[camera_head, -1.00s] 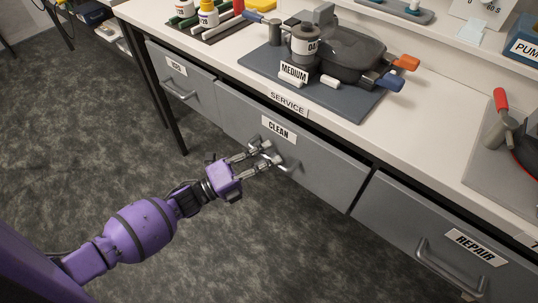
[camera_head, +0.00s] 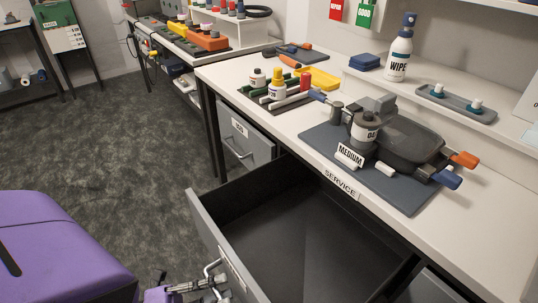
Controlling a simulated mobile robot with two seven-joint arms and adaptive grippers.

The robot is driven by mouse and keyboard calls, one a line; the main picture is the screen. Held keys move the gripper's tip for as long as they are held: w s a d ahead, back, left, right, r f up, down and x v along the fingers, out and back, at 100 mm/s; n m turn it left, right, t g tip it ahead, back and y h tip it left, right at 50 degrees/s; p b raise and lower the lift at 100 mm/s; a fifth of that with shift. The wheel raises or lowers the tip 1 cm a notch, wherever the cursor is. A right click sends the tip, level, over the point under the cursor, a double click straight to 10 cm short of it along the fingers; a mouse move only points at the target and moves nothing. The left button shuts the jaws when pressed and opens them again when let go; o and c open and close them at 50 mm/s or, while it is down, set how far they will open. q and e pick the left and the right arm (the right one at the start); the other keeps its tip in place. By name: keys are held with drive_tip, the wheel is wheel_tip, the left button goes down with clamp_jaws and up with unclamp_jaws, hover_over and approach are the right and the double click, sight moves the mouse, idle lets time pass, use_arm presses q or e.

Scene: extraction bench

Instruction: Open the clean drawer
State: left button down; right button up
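The clean drawer (camera_head: 300,240) is pulled well out from under the bench, and its dark, empty inside shows. Its grey front panel (camera_head: 208,228) is seen edge-on from above, with its label at a steep slant. The drawer's bar handle (camera_head: 211,268) is at the bottom of the view. My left gripper (camera_head: 212,282) is at this handle, its fingers closed around the bar as far as I can see. The bottom edge of the picture cuts off part of the gripper. My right gripper is not in view.
A closed drawer (camera_head: 245,143) with a handle is left of the open one. On the bench, a dark mat (camera_head: 408,200) holds a pan-like device and a MEDIUM sign. A WIPE bottle (camera_head: 397,58) stands on the shelf behind. Open floor (camera_head: 110,150) lies to the left.

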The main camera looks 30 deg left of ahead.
use_arm(q)
drive_tip(key=s, duration=0.1)
drive_tip(key=s+a, duration=0.1)
drive_tip(key=s, duration=0.1)
drive_tip(key=shift+s+a+f, duration=0.1)
drive_tip(key=c, duration=1.8)
unclamp_jaws()
drive_tip(key=shift+o, duration=0.2)
drive_tip(key=v, duration=1.1)
drive_tip(key=shift+s+a, duration=0.3)
